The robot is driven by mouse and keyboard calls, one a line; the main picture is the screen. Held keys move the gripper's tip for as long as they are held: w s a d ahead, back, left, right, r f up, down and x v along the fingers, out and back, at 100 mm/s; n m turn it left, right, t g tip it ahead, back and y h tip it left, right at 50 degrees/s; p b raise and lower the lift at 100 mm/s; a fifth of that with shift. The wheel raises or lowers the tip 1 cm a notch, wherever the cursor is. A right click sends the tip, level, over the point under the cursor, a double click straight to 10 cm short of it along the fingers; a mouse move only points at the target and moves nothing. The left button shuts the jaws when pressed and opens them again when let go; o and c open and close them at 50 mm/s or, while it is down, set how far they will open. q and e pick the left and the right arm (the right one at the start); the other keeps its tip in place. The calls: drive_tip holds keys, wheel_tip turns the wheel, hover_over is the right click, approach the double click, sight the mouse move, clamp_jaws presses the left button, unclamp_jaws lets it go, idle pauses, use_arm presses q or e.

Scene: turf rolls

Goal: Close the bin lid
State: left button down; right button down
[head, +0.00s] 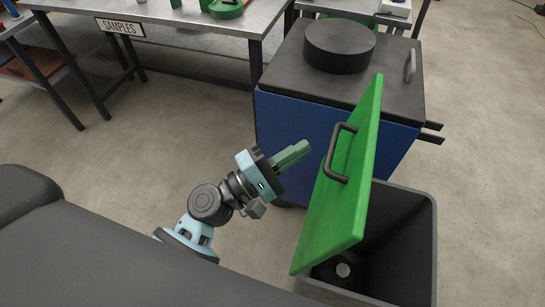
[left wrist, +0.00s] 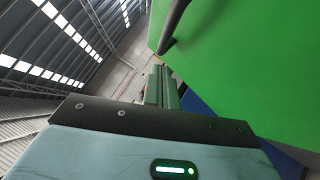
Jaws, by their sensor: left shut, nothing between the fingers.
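The grey bin (head: 421,240) stands at the lower right of the head view. Its green lid (head: 335,208) is open, standing tilted steeply up from the bin, with a black handle (head: 336,153) on its left-facing side. A dark round object shows inside the bin. My left gripper (head: 305,148) is shut and empty, just left of the handle, apart from it in the head view. In the left wrist view the fingers (left wrist: 160,88) point along the lid (left wrist: 245,75), with the handle (left wrist: 173,28) beyond them. My right gripper is not in view.
A blue cart (head: 290,125) with a dark top stands behind the lid, bearing a black round block (head: 340,45). A grey table (head: 185,12) with a SAMPLES sign (head: 120,27) is at the back left. The floor left of my gripper is clear.

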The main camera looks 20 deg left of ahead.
use_arm(q)
drive_tip(key=d, duration=0.1)
drive_tip(key=d+r+p, duration=0.1)
drive_tip(key=d, duration=0.1)
drive_tip(key=shift+s+r, duration=0.1)
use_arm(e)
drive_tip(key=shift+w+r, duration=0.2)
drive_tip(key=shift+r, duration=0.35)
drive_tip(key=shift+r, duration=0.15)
